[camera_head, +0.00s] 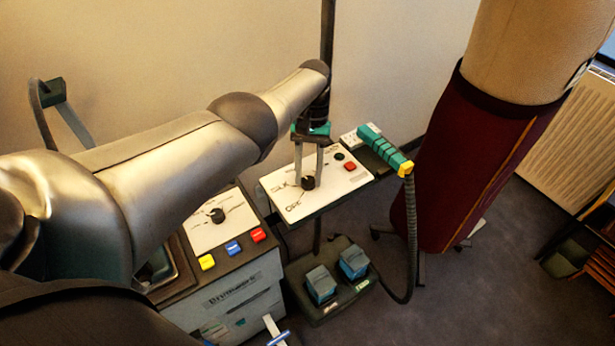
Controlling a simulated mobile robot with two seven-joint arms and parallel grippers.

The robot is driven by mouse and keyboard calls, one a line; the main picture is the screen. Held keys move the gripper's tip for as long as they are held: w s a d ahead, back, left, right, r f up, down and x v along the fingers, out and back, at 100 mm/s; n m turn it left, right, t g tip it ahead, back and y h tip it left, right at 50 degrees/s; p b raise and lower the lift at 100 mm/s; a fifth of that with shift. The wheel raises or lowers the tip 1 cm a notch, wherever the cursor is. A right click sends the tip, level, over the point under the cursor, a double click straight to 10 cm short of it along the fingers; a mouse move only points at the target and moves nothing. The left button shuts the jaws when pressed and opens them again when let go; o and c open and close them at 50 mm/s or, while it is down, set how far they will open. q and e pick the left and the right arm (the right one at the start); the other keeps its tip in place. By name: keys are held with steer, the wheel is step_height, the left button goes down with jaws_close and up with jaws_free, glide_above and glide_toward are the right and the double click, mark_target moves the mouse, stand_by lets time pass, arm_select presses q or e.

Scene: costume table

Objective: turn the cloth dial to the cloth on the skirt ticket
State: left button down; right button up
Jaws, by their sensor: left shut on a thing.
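The cloth dial is a small black knob (308,183) on a white panel (335,188) with printed words; I can read what looks like "SILK" and "OFF" on its left side. My left gripper (308,178) points down over the panel, its fingers shut on the black knob. The fingers partly cover the knob, so its pointer is hidden from me. A dark red skirt (465,165) hangs on a beige dress form (525,45) at the right. My right gripper is not in view.
A teal and yellow handpiece (384,150) with a black hose (410,235) lies right of the panel. A grey machine (245,295) with another dial (217,215) and coloured buttons stands at the left front. Two blue pedals (337,275) are below.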

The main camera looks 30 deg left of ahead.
arm_select(q)
steer(key=m+y, duration=0.1)
steer(key=m, duration=0.2)
steer(key=shift+d, duration=0.15)
steer(key=m+y, duration=0.1)
steer(key=m, duration=0.1)
steer(key=shift+d+m+p, duration=0.1)
steer(key=shift+m+p, duration=0.2)
steer(key=m+y+p, duration=0.1)
steer(key=m, duration=0.1)
steer(key=m+p, duration=0.1)
steer(key=m, duration=0.1)
steer(key=shift+s+d+r+y+p, duration=0.1)
steer(key=shift+d+r+y+p, duration=0.05)
steer(key=shift+y+p, duration=0.25)
steer(key=shift+m+t+y+p, duration=0.55)
steer(key=shift+m+p, duration=0.55)
steer(key=shift+m, duration=0.6)
steer(key=shift+f, duration=0.2)
steer(key=shift+c, duration=2.3)
jaws_free()
